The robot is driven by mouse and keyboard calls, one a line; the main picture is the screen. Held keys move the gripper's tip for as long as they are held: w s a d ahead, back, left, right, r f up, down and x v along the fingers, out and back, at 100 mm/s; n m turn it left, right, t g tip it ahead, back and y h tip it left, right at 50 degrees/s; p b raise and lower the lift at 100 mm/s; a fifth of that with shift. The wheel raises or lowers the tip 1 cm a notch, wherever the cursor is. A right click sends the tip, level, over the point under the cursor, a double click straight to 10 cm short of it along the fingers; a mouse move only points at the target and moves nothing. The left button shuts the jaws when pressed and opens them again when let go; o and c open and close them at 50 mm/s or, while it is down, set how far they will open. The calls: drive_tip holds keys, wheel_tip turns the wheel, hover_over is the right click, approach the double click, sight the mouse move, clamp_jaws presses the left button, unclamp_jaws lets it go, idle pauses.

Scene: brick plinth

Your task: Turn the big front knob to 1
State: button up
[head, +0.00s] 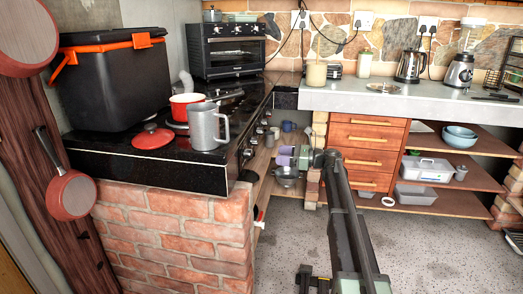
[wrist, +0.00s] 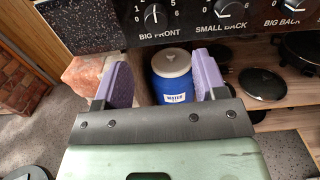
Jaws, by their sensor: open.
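My arm hides part of the drawers.
The SMALL BACK knob (wrist: 230,10) and BIG BACK knob (wrist: 299,5) sit right of it. A blue WATER jar (wrist: 172,80) and dark lids (wrist: 262,84) are on the shelf below. A metal pitcher (head: 207,127) and red pot (head: 186,106) stand on the stove. The floor ahead is clear.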

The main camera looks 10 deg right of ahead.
sight(248, 154)
drive_tip(key=x, duration=1.1)
drive_tip(key=shift+s+m, duration=0.3)
drive_tip(key=shift+a, duration=0.15)
drive_tip(key=shift+c, duration=0.4)
drive_tip(key=c, duration=0.8)
